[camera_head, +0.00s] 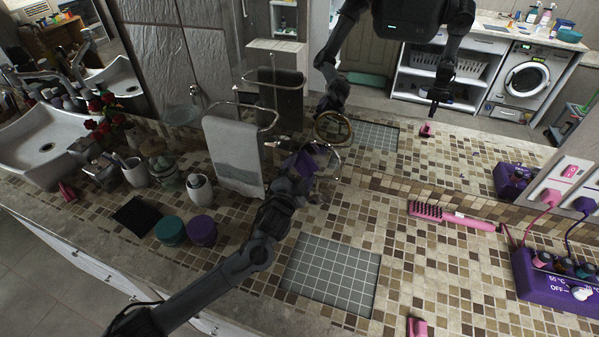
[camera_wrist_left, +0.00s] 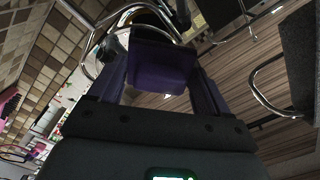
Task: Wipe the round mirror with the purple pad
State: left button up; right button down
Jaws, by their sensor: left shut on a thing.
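The purple pad (camera_wrist_left: 160,66) is held between the two fingers of my left gripper (camera_wrist_left: 165,85) in the left wrist view. In the head view my left gripper (camera_head: 303,165) is at the round mirror (camera_head: 338,168), a chrome-rimmed disc on an arm from the wall. Purple shows inside its rim; I cannot tell pad from reflection. The rim also shows in the left wrist view (camera_wrist_left: 92,62), curving behind the pad. Whether the pad touches the glass is unclear. My right gripper is not directly visible; my other arm appears only as a reflection in the wall mirror.
A grey towel (camera_head: 234,152) hangs on a rail left of the round mirror. Teal (camera_head: 170,230) and purple (camera_head: 202,231) jars stand near my left forearm. A pink brush (camera_head: 450,215) and purple box (camera_head: 555,285) lie right. The gridded grey panel (camera_head: 332,274) is clear.

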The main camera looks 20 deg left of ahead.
pick_arm(q)
jog(key=shift+w+b, duration=0.35)
jog(key=shift+w, duration=0.4)
jog(key=shift+d, duration=0.1)
